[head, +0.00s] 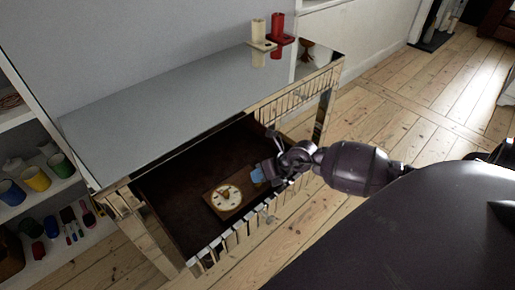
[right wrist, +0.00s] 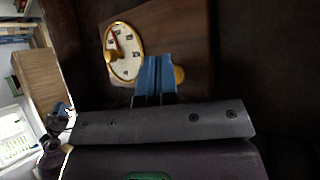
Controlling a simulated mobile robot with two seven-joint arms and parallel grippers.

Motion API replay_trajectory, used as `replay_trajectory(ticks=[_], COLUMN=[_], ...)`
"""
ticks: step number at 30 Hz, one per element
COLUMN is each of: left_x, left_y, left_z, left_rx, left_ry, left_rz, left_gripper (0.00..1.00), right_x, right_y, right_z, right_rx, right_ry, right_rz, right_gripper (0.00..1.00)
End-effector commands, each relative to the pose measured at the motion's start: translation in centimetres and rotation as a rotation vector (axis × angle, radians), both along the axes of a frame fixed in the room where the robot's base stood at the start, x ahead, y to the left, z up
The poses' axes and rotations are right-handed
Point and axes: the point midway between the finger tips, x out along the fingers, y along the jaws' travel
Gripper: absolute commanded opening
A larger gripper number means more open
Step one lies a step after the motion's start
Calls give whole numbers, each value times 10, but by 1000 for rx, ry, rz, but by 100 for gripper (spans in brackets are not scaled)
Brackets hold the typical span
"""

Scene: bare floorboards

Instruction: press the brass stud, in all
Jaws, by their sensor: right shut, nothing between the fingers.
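A wooden block (head: 240,203) with a round white dial (head: 220,203) lies in the open drawer. The dial also shows in the right wrist view (right wrist: 128,62), with a brass rim and a brass knob (right wrist: 110,57) on it. A rounded brass stud (right wrist: 179,75) shows on the block just right of my fingertips in the right wrist view, partly hidden by them. In the head view the stud cannot be made out. My right gripper (head: 257,175) is shut and empty, its blue fingers (right wrist: 154,76) over the block beside the dial; whether they touch the stud cannot be told. My left gripper is not in view.
The dark drawer (head: 170,185) is pulled out under a grey-topped cabinet (head: 190,100). A cream holder (head: 258,45) and a red holder (head: 277,35) stand at the top's far end. Shelves with cups (head: 36,178) stand at left. Floorboards at right are clear.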

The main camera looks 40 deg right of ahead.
Motion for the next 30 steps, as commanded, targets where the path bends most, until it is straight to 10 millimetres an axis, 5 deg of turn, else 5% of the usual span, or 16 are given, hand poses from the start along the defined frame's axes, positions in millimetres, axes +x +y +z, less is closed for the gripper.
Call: replay_trajectory(ticks=[30], left_x=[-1], left_y=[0], left_z=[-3], left_rx=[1], left_ry=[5], left_rz=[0], left_gripper=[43], right_x=[-1], right_y=[0], right_z=[-10], right_rx=[0], right_ry=[2], right_rz=[0], right_gripper=[0])
